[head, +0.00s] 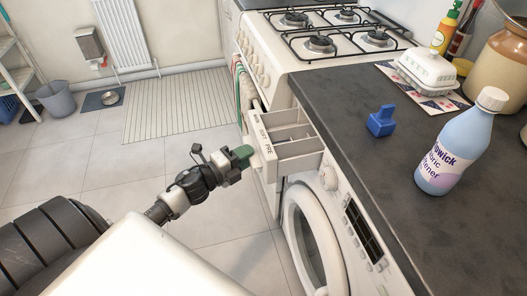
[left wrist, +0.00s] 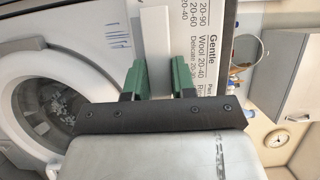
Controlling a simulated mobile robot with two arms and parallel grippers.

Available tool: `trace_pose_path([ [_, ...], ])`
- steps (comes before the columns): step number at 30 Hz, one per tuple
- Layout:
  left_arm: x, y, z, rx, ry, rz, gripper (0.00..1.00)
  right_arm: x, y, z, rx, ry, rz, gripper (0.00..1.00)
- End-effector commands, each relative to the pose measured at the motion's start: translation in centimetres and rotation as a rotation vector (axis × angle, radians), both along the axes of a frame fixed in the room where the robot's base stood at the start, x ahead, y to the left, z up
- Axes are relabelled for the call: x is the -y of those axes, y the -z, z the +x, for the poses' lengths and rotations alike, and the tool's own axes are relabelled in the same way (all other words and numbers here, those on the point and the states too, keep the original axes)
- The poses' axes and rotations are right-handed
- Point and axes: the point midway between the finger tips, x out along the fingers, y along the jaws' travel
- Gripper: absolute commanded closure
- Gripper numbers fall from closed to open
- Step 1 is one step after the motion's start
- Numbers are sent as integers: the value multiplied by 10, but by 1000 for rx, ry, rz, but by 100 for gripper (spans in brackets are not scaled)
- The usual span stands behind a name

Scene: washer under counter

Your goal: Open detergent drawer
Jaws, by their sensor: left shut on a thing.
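The white detergent drawer (head: 292,148) is pulled out from the washer front (head: 328,178), and its inner compartments show from above in the head view. My left gripper (head: 250,157) has green fingers and is shut on the drawer's front edge. In the left wrist view the green fingers (left wrist: 158,82) stand on either side of a pale upright piece of the drawer front (left wrist: 155,38). The exact grip contact is partly hidden. My right gripper is not in view.
The washer's round door (head: 301,236) sits below the drawer. A fabric softener bottle (head: 456,148) and a blue cap (head: 381,121) stand on the dark counter (head: 350,100). A white cooker (head: 268,75) stands beyond the drawer. The tiled floor at left is mostly free.

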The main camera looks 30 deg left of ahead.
Motion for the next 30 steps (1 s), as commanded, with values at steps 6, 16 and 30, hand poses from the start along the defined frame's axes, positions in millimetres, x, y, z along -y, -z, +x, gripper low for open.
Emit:
trace_pose_path([
  [6,-18,7,-24,-12,1,4,100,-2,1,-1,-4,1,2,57],
  [16,-23,7,-30,-12,3,5,100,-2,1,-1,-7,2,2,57],
  [30,-23,4,-29,-8,2,3,53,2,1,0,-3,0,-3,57],
])
